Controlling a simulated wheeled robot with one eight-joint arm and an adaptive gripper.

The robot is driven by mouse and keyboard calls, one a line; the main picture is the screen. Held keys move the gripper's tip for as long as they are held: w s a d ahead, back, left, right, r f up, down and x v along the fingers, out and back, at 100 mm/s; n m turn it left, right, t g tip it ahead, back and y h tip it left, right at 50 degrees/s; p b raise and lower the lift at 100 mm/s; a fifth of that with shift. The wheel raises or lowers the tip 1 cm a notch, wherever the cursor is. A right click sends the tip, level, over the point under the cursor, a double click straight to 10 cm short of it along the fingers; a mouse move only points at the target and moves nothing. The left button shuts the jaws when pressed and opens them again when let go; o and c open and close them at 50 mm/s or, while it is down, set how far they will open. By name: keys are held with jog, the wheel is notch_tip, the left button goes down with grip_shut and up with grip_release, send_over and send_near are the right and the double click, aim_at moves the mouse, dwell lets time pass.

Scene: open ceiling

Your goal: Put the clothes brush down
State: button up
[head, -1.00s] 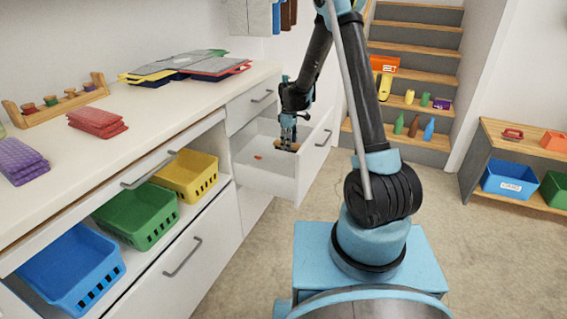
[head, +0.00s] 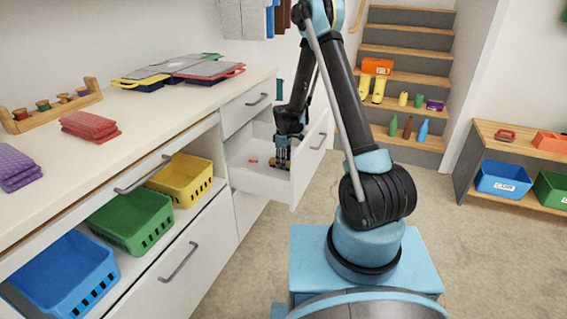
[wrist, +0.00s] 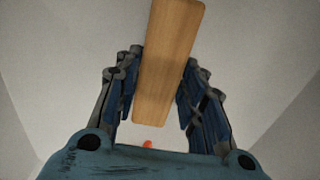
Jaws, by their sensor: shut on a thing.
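The clothes brush (wrist: 165,65) shows in the wrist view as a long, flat light-wood piece between my gripper's two fingers (wrist: 160,95). My gripper is shut on it. In the head view my gripper (head: 282,152) points down inside the open drawer (head: 262,182), near its right end. The brush (head: 281,164) shows there only as a small brown patch under the fingers. I cannot tell whether it touches the drawer floor. A small red-orange item (head: 253,161) lies on the drawer floor; it also shows below the brush in the wrist view (wrist: 148,144).
The drawer's front panel (head: 312,155) stands close to the right of my gripper. The white counter (head: 150,120) is to the left, with folded cloths and flat cases. Blue, green and yellow baskets (head: 180,178) sit below it. The drawer floor left of my gripper is mostly clear.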

jog(key=o, duration=1.1)
notch_tip(320, 180, up, 12)
dwell(0.4)
